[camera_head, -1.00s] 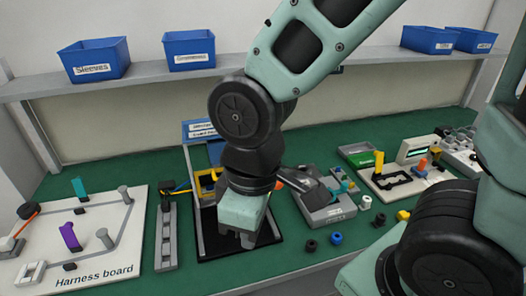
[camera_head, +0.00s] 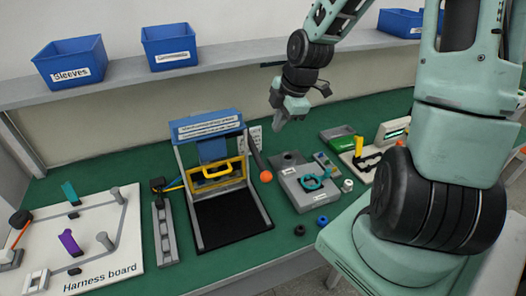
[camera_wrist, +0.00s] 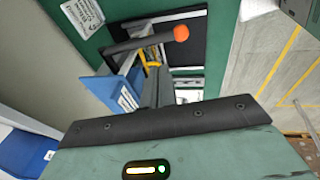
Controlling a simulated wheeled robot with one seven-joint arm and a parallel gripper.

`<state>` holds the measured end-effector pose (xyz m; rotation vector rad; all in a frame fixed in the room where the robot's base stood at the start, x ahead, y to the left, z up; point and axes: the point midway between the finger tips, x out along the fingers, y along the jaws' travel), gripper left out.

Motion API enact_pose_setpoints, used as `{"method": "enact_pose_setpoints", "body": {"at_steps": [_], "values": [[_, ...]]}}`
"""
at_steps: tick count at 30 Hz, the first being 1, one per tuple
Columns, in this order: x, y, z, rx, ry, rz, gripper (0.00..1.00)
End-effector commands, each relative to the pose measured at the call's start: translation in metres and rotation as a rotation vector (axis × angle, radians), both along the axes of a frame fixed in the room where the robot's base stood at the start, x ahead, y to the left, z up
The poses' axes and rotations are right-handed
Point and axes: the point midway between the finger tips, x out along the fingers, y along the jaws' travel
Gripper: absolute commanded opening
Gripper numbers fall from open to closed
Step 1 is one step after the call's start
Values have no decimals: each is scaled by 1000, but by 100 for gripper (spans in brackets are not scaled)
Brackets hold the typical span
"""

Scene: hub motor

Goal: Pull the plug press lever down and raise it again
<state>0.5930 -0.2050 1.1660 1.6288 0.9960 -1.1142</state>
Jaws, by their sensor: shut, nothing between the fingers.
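The plug press has a blue labelled head (camera_head: 207,127), grey side posts, a yellow frame (camera_head: 217,172) and a black base (camera_head: 230,217). Its dark lever (camera_head: 254,152) is at the right side and slopes forward and down to an orange knob (camera_head: 265,176). My gripper (camera_head: 283,122) is up and behind the press, to the right of its head, apart from the lever. In the wrist view the lever (camera_wrist: 140,43) and orange knob (camera_wrist: 181,33) lie beyond my shut, empty fingers (camera_wrist: 157,88). The blue head (camera_wrist: 115,92) shows left of the fingers.
A grey fixture with a teal part (camera_head: 308,185) stands right of the press, with small rings (camera_head: 322,221) near the front edge. A grey rail (camera_head: 165,230) and the harness board (camera_head: 120,260) are to the left. Blue bins (camera_head: 70,62) sit on the shelf behind.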

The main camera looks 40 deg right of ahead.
Motion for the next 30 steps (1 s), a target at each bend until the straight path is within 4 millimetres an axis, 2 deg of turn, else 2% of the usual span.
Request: {"method": "enact_pose_setpoints", "body": {"at_steps": [5, 21, 30], "values": [[3, -1, -11, -1, -3, 9, 0], [26, 12, -95, 0, 3, 8, 0], [36, 15, -126, 0, -1, 4, 0]]}}
